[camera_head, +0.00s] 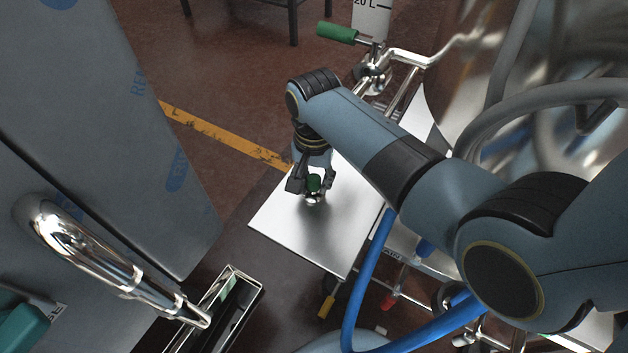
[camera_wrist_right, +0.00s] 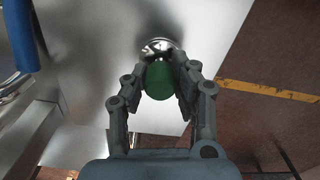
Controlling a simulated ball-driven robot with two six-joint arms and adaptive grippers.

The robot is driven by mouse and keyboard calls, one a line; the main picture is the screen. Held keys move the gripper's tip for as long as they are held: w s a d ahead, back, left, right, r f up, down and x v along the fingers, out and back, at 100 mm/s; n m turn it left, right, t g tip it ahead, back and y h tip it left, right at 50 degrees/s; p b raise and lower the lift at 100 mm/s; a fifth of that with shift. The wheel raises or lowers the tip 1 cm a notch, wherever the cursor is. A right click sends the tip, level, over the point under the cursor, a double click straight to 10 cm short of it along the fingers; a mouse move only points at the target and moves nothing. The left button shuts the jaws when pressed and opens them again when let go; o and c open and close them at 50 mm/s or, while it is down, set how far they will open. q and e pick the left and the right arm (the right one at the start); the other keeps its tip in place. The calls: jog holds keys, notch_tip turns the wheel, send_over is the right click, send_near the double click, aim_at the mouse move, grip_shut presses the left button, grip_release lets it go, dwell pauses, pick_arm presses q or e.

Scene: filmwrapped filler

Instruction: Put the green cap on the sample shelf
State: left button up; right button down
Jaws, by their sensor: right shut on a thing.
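The green cap (camera_head: 314,183) is between the fingers of my right gripper (camera_head: 312,186), over a shiny flat metal shelf (camera_head: 310,235). In the right wrist view the green cap (camera_wrist_right: 160,80) sits between the two fingertips of the right gripper (camera_wrist_right: 163,75), which is shut on it. A round chrome piece (camera_wrist_right: 157,46) shows just beyond the cap, at the metal surface. Whether the cap touches that piece or the shelf is hard to tell. My left gripper is not in view.
A narrow metal tray (camera_head: 235,300) is at the lower left. A green-handled valve (camera_head: 338,33) and shiny pipes stand behind. A blue hose (camera_head: 367,280) runs beside the shelf's right edge.

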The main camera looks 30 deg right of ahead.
aim_at(314, 178)
jog(key=shift+f, duration=0.1)
jog(key=c, duration=1.1)
grip_release()
notch_tip(314, 178, up, 11)
jog(key=p, duration=0.4)
jog(key=shift+r, duration=0.65)
